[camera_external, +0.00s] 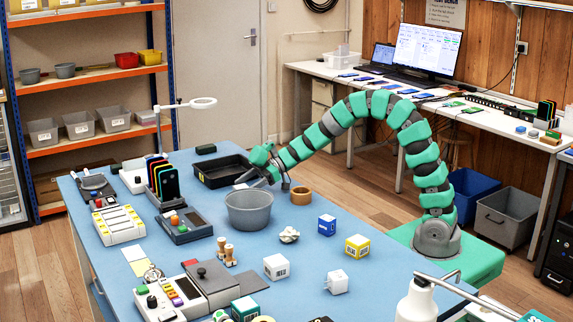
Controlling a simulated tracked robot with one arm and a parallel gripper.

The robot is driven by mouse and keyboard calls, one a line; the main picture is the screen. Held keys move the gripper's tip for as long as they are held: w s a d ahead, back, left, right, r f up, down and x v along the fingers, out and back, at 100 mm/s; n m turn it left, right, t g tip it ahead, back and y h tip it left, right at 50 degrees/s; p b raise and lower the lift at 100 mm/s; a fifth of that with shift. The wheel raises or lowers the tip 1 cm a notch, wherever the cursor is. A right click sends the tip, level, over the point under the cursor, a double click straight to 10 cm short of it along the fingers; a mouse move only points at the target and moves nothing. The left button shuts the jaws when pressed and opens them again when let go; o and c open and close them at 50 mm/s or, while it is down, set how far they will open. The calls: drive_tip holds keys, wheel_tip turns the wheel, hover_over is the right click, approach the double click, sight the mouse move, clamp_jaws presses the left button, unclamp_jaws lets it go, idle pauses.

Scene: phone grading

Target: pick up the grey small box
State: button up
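My gripper (266,178) hangs over the blue table, beside the right end of the black tray and just behind the grey bowl. Its fingertips are small and partly lost against the tray and bowl, so I cannot tell whether they are open or shut. I see no box clearly held in it. Two pale, whitish-grey small boxes, one with dark print (277,266) and a plainer one (337,282), stand apart on the near part of the table, well away from my gripper. I cannot tell which one is the grey small box.
A blue box (326,225) and yellow box (357,246) stand to the right. Devices crowd the table's left side. Bare blue tabletop (385,278) shows at the right.

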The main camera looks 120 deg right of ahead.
drive_tip(key=c, duration=0.8)
drive_tip(key=shift+c, duration=0.2)
